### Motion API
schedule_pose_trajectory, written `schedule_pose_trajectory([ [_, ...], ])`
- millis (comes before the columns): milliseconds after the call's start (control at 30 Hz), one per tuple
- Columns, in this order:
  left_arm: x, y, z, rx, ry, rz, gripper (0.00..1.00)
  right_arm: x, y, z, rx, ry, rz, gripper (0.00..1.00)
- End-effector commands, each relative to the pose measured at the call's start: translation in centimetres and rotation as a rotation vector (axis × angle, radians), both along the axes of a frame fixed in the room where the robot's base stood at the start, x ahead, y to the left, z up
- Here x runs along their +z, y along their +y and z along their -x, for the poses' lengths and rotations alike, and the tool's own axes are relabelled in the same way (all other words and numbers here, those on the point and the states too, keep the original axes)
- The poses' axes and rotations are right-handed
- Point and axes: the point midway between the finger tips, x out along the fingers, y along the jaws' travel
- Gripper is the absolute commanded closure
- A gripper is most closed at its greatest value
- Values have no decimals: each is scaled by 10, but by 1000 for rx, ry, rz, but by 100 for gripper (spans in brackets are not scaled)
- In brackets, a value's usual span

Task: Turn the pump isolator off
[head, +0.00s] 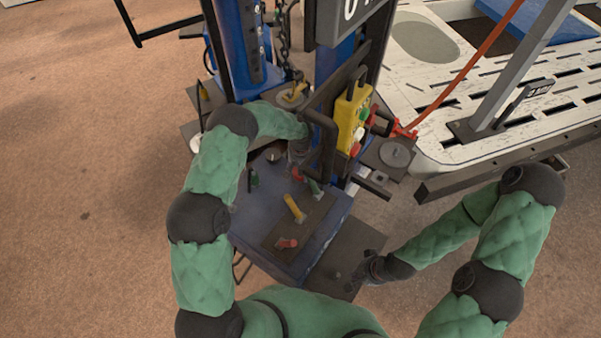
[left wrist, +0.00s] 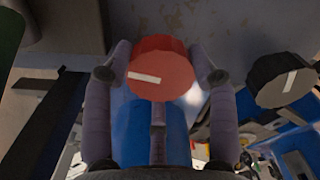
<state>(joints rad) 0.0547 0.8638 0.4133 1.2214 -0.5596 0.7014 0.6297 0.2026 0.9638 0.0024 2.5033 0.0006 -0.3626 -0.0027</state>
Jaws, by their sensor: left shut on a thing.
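A red round knob (left wrist: 160,62) with a white pointer line is between the fingers of my left gripper (left wrist: 161,78) in the left wrist view. The white line lies nearly level, left of the knob's middle. In the head view my left gripper (head: 299,152) is at the dark upright frame behind the console, and the knob is hidden there. I cannot read a label for the knob. My right gripper (head: 366,269) is low at the right, away from the console, and its fingers are too small to judge.
A black knob (left wrist: 283,80) with a white line is right of the red one. The blue console (head: 262,222) carries a yellow lever (head: 294,208) and a red lever (head: 287,243). A yellow button box (head: 351,117) hangs behind. A slotted pale bench (head: 480,100) stands right. Floor is clear left.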

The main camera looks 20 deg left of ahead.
Motion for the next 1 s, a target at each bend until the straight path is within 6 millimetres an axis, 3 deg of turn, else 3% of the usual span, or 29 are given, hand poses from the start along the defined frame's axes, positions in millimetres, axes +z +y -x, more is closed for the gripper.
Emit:
schedule_pose_trajectory([
  [400, -3, 0, 3, 186, 9, -1, 75, -11, 0, 0, 0, 0, 0, 100],
  [967, -3, -1, 4, 212, 11, 0, 75, -12, 0, 0, 0, 0, 0, 100],
  [1000, -3, -1, 4, 212, 12, -1, 31, -12, 0, 0, 0, 0, 0, 100],
])
